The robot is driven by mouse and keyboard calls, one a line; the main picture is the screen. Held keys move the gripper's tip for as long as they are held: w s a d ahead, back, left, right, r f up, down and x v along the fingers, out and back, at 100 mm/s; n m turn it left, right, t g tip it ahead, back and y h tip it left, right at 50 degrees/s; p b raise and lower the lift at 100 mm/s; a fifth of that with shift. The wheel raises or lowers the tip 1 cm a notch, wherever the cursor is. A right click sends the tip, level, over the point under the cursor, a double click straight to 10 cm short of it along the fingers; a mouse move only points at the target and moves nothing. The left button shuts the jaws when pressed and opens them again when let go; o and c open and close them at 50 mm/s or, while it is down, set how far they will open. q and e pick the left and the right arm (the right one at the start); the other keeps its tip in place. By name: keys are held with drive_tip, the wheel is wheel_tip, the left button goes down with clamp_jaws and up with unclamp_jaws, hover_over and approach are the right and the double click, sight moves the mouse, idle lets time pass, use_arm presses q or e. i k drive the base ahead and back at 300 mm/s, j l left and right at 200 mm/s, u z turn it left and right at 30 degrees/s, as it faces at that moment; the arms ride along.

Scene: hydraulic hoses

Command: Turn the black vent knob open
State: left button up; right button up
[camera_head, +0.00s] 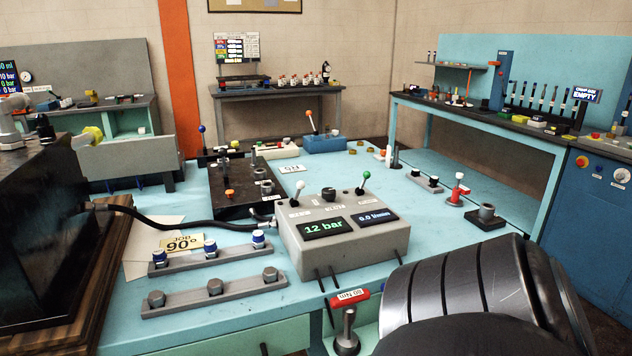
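A grey control box (346,248) stands on the light blue bench in the middle of the view. A small black knob (329,194) sits on its top, between a white-tipped lever (298,190) and a green-tipped lever (362,184). I take it for the vent knob; its label is too small to read and its turn position cannot be told. The left display (324,228) on the box's front reads 12 bar. The right display (372,219) starts with 0.0. Neither of my grippers shows, and nothing touches the knob.
A black hose (175,217) runs from a dark block on a wooden base (75,290) to the box. Grey rails with blue-capped (209,248) and grey fittings (215,287) lie left of the box. A large black ribbed body (470,290) fills the lower right.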

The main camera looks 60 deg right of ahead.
sight(328, 194)
drive_tip(key=k+l+u, duration=0.25)
drive_tip(key=l, duration=0.15)
drive_tip(key=k+l+u, duration=0.2)
drive_tip(key=l, duration=0.2)
drive_tip(key=k+l+u, duration=0.2)
drive_tip(key=k+l, duration=0.45)
